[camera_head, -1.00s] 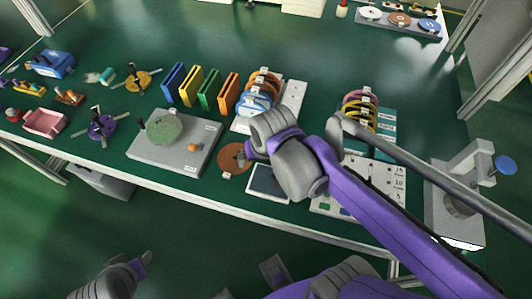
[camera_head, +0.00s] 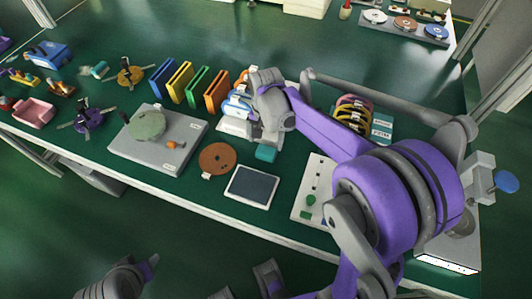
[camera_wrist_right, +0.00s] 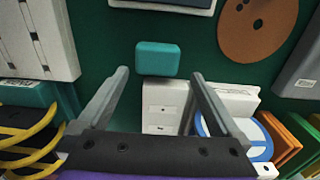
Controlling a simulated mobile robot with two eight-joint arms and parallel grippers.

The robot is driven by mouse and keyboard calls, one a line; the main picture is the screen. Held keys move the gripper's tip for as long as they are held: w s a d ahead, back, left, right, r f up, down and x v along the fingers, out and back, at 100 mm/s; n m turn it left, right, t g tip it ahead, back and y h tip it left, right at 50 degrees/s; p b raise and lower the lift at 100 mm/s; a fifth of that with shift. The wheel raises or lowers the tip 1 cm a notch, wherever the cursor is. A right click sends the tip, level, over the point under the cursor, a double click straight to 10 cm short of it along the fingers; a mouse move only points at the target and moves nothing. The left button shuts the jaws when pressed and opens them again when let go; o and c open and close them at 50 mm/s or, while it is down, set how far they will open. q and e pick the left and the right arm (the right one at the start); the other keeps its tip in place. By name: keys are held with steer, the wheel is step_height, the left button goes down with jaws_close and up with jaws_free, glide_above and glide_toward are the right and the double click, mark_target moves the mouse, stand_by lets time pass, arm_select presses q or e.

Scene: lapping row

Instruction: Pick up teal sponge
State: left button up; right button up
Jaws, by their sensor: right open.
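The teal sponge (camera_head: 265,153) lies flat on the green bench, right of the brown disc and behind the dark-faced tablet. In the right wrist view the sponge (camera_wrist_right: 158,59) is a small rounded teal block, fully visible, just beyond the fingertips. My right gripper (camera_head: 264,138) hangs over the bench beside the sponge. In the wrist view its two fingers (camera_wrist_right: 160,76) are wide apart with nothing held between them, the sponge in line with their gap. My left gripper cannot be made out.
The brown disc (camera_head: 217,158), the tablet (camera_head: 252,187) and a grey plate (camera_head: 180,150) lie nearby. Colored upright panels (camera_head: 198,88) stand behind.

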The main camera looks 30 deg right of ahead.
mark_target(266, 151)
steer(key=f, duration=0.5)
steer(key=shift+s+a+f, duration=0.1)
steer(key=shift+s, duration=0.3)
steer(key=shift+c, duration=0.3)
steer(key=c, duration=1.1)
step_height(266, 151, up, 10)
steer(key=shift+r+p, duration=0.1)
steer(key=shift+p, duration=0.25)
steer(key=o, duration=0.7)
steer(key=c, duration=0.6)
